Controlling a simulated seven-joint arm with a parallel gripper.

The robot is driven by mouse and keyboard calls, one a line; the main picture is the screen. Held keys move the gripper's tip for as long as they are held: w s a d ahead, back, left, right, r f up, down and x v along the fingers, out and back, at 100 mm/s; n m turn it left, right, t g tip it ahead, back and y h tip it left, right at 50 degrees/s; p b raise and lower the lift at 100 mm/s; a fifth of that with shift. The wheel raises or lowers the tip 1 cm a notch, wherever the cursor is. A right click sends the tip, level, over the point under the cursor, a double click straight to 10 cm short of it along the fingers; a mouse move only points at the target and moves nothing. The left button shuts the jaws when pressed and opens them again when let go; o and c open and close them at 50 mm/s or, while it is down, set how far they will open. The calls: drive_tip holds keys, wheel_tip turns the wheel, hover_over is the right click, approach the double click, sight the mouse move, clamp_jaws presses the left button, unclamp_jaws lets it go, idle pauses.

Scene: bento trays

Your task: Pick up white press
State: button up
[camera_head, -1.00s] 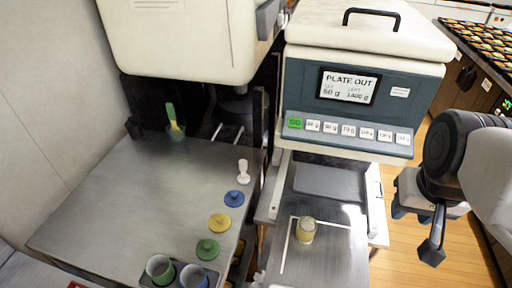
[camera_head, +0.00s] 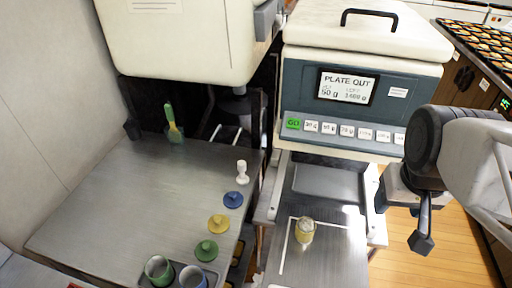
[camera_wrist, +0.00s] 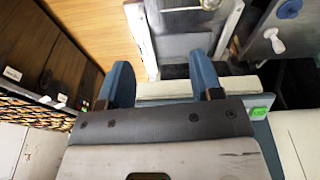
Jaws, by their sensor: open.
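The white press (camera_head: 242,171) stands upright on the steel counter, near its right edge, behind a blue disc-shaped piece (camera_head: 233,199). In the wrist view the white press (camera_wrist: 275,42) shows at the upper right, beside the blue piece (camera_wrist: 290,9). My gripper (camera_head: 421,240) is at the right of the head view, over the wood floor and well apart from the press. In the wrist view its two blue fingers (camera_wrist: 158,82) are spread with nothing between them.
A dispensing machine (camera_head: 360,90) with a "PLATE OUT" screen stands between my gripper and the steel counter (camera_head: 120,200). A small jar (camera_head: 305,230) sits on its tray. Yellow (camera_head: 218,224) and green (camera_head: 206,250) pieces, cups (camera_head: 159,270) and a green-handled tool (camera_head: 173,125) share the counter.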

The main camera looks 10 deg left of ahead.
drive_tip(key=w+a+f+n+g, duration=0.2)
drive_tip(key=w+a+f+n, duration=0.35)
drive_tip(key=a, duration=0.35)
drive_tip(key=n, duration=1)
hover_over(243, 163)
wheel_tip(243, 163, down, 11)
drive_tip(key=shift+f, duration=0.15)
drive_tip(key=shift+f, duration=1.3)
drive_tip(key=shift+a+f, duration=0.1)
drive_tip(key=shift+f, duration=2.5)
